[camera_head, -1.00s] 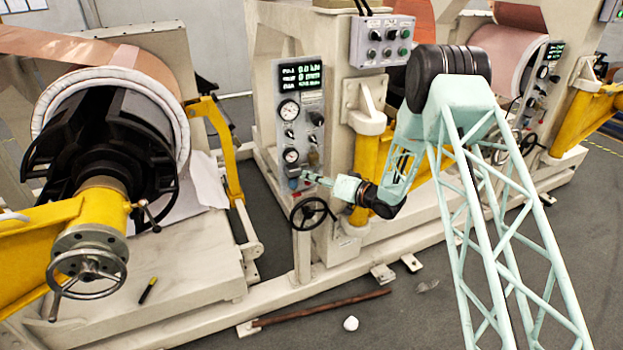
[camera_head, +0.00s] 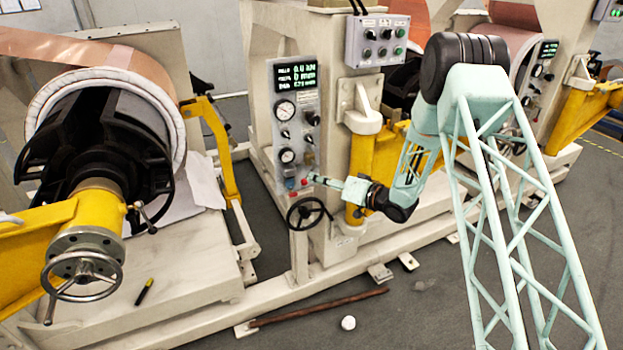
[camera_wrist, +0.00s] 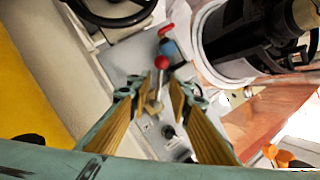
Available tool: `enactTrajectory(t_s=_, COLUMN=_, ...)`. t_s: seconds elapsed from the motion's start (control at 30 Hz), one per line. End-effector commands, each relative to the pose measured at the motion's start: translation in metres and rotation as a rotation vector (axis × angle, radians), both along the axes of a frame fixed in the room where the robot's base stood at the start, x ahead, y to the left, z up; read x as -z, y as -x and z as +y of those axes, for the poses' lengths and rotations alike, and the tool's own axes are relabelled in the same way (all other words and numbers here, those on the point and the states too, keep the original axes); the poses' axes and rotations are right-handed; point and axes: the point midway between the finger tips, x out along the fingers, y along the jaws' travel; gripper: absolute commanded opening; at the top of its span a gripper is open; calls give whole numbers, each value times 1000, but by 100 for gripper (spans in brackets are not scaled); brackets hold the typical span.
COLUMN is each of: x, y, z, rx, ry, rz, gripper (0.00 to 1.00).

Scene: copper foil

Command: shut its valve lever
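A blue valve with a short red lever (camera_wrist: 167,30) shows in the wrist view, at the end of the grey control panel; the same blue fitting (camera_head: 291,184) is small at the panel's lower left in the head view. Beside it stands a red ball knob (camera_wrist: 161,62) on a metal stem. My gripper (camera_wrist: 161,82) is open, with its yellowish fingers apart. The ball's stem appears between them in the picture; I see no contact. The red lever lies beyond the fingertips.
A black handwheel (camera_head: 305,213) sits just below the panel. Gauges (camera_head: 285,109) and knobs fill the panel above. A yellow arm (camera_head: 376,152) of the machine is behind my arm. A large copper roll (camera_head: 110,62) stands left.

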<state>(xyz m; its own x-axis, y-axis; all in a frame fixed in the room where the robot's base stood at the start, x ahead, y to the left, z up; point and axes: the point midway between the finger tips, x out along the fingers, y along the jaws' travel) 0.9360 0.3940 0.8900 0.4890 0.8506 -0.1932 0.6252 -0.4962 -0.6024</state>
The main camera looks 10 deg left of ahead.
Motion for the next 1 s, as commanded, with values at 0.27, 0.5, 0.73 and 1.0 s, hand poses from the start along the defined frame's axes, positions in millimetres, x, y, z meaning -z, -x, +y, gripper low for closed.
enactTrajectory(t_s=0.27, x=-8, y=20, z=-34, rx=1, ry=0, rz=1, gripper=19)
enactTrajectory(t_s=0.5, x=-11, y=31, z=-53, rx=-1, ry=1, rz=0, gripper=19)
enactTrajectory(t_s=0.73, x=-12, y=35, z=-57, rx=-2, ry=1, rz=1, gripper=19)
enactTrajectory(t_s=1.0, x=-12, y=35, z=-57, rx=-2, ry=1, rz=1, gripper=14)
